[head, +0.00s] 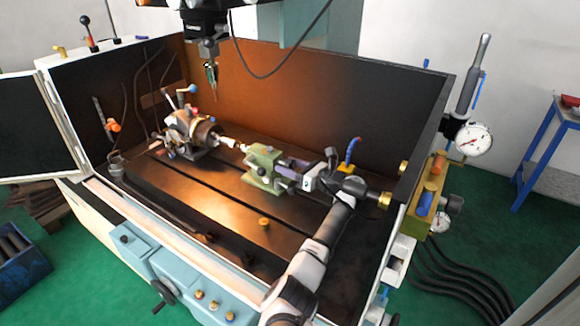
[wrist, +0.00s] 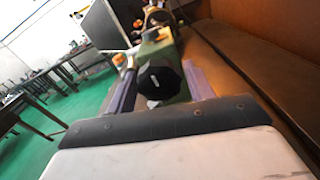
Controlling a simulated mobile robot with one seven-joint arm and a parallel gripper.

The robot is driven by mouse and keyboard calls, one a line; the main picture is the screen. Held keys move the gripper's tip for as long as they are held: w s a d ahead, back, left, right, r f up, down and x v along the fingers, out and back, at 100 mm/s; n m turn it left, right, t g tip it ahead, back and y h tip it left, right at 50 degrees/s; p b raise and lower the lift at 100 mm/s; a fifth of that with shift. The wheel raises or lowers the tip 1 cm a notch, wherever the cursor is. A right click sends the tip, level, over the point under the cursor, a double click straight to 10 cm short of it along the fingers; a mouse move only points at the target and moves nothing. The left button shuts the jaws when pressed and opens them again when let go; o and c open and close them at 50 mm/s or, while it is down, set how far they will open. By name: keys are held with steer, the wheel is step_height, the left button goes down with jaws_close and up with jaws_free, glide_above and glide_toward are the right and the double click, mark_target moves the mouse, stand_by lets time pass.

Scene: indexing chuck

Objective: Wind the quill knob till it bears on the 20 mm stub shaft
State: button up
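The quill knob (wrist: 161,86) is a dark faceted knob with a white mark on its face, in the middle of the wrist view. It is on the end of the green tailstock (head: 262,163). My gripper (wrist: 160,88) has its two purple fingers either side of the knob, and they look slightly apart from it. In the head view my gripper (head: 289,171) comes to the tailstock from the right and hides the knob. The bright stub shaft (head: 228,142) lies between the chuck (head: 205,133) and the tailstock. Whether the tailstock tip touches it is too small to tell.
The dark slotted table (head: 200,190) lies inside a walled enclosure, with the back wall (head: 290,90) close behind. A spindle with a tool (head: 211,75) hangs above. A blue-handled lever (head: 351,150) stands right of the tailstock.

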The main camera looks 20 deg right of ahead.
mark_target(293, 168)
steer(key=shift+o, duration=0.7)
steer(key=shift+r, duration=0.1)
steer(key=b+v, duration=0.2)
steer(key=v, duration=0.4)
steer(key=shift+s+d, duration=0.25)
steer(key=shift+s, duration=0.05)
steer(key=shift+s+d, duration=0.2)
steer(key=shift+s, duration=0.1)
